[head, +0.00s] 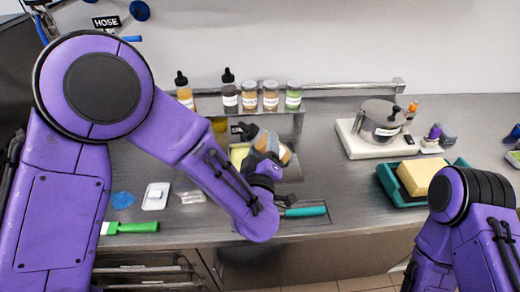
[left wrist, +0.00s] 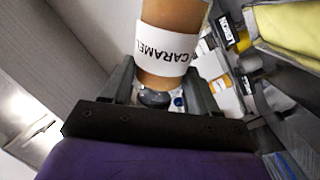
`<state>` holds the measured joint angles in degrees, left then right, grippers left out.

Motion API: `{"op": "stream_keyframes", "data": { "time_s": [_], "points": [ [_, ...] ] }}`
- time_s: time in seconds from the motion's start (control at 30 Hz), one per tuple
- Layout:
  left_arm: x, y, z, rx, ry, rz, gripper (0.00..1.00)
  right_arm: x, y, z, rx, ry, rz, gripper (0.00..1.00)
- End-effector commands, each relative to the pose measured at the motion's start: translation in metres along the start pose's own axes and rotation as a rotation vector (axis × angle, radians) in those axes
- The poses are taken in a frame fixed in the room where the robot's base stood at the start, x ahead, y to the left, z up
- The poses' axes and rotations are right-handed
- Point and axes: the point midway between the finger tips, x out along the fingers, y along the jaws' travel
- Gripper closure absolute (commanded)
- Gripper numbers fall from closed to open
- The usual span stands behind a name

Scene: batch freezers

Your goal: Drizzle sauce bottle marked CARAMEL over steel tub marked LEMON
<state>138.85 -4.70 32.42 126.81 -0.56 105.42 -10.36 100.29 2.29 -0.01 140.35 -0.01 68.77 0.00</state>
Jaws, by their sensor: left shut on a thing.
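The CARAMEL sauce bottle, brown with a white label, is between the fingers of my left gripper (head: 268,158). The bottle (head: 285,154) looks tilted in the head view, partly hidden by the gripper. In the left wrist view the bottle (left wrist: 168,18) fills the top middle, its label upside down, a dark end between the fingers. A tub with pale yellow contents (head: 238,156) is just left of the gripper, partly covered. In the left wrist view a black tag that seems to read LEMON (left wrist: 224,31) is beside yellow contents (left wrist: 290,22). My right gripper is out of view.
Several jars and dropper bottles stand on the back shelf (head: 252,112). A lidded steel pot (head: 380,120) stands on a white base at right. A teal tray (head: 388,187) holds a yellow block. A green-handled tool (head: 137,227) and teal-handled tool (head: 305,212) lie in front.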

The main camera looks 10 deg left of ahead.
Motion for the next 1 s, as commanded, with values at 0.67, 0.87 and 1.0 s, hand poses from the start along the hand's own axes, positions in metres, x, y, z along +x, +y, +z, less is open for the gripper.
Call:
{"op": "stream_keyframes", "data": {
  "time_s": [0.67,0.87,1.0],
  "points": [
    [0.001,-0.03,0.063,-0.761,-0.003,0.001,0.72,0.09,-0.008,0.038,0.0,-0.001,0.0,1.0],
    [0.0,-0.042,0.076,-0.969,-0.004,0.001,0.72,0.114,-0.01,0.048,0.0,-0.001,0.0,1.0],
    [0.001,-0.035,0.061,-1.178,-0.002,0.003,0.72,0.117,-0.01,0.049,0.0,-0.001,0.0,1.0]
  ]
}}
